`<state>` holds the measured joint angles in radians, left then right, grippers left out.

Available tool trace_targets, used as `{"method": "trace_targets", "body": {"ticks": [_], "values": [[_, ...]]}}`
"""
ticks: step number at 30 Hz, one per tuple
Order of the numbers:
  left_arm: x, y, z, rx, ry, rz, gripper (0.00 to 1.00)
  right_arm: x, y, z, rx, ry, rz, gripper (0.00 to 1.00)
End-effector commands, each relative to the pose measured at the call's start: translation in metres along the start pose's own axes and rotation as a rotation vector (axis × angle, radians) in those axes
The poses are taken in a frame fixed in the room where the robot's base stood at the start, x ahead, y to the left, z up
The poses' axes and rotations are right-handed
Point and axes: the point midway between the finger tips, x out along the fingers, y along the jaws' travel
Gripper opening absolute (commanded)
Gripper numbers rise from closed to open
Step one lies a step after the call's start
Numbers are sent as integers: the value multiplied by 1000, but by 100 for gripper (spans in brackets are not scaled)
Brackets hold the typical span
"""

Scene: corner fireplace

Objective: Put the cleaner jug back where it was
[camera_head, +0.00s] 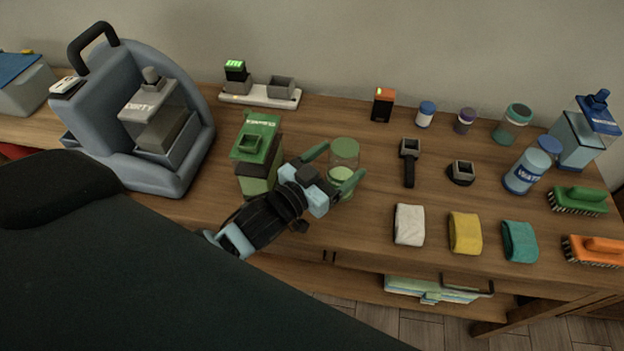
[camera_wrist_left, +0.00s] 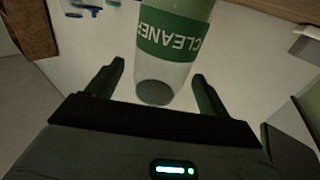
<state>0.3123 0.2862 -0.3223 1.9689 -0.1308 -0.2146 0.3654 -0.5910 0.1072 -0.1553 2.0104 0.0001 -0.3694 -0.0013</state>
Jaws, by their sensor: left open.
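The cleaner jug (camera_head: 344,152) is a clear cylinder with a green top, standing upright on the wooden table near the middle. In the left wrist view the jug (camera_wrist_left: 178,38) shows a green band reading "CLEANER". My left gripper (camera_head: 341,167) is open, with one finger on each side of the jug. In the wrist view the fingers flank it with visible gaps, so I cannot confirm any contact. My right gripper is not in view.
A green-topped box (camera_head: 258,138) stands just left of my gripper. A grey-blue machine (camera_head: 100,110) stands further left. A white dock (camera_head: 262,98) sits behind. Folded cloths (camera_head: 409,225), a black tool (camera_head: 409,160) and a water bottle (camera_head: 527,170) are to the right.

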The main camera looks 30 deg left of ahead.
Motion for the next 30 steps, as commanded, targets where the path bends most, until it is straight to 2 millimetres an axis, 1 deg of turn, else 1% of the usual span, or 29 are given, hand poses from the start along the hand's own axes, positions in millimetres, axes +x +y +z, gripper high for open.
{"method": "trace_targets", "body": {"ticks": [1, 6, 12, 18, 30], "values": [[-11, 0, 2, -1, -3, 0, 80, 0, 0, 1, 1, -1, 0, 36], [-42, 0, 2, -1, -3, 0, 80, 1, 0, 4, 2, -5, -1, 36], [-67, 0, 2, -1, -3, -1, 80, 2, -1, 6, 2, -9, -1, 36], [-78, 0, 0, 0, 0, 0, 80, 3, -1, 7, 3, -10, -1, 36], [-79, 0, 0, 0, 0, 0, 80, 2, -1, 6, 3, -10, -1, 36]]}}
